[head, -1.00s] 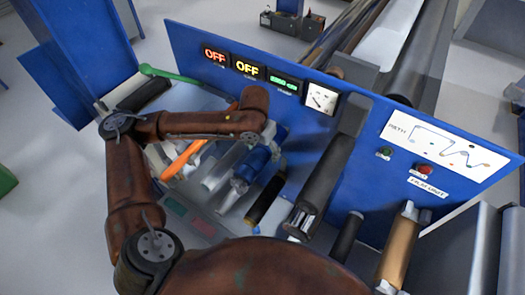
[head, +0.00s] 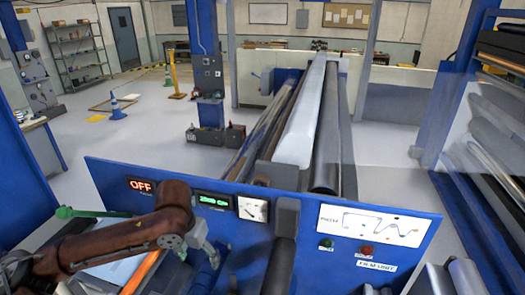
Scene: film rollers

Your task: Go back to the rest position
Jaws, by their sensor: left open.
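My left arm, rust-brown, comes in from the lower left of the head view and lies across the front of the blue machine panel (head: 300,205). My left gripper (head: 207,248) is at its end, small and partly cut up by overlap, in front of the panel near a blue part below; it is open, and I see nothing held in it. My right gripper is not in view.
The panel carries a red OFF display (head: 141,185), a green display (head: 212,199), a dial (head: 252,209) and a path diagram (head: 372,225). An orange bar (head: 140,272) and green handle (head: 85,212) lie at left.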

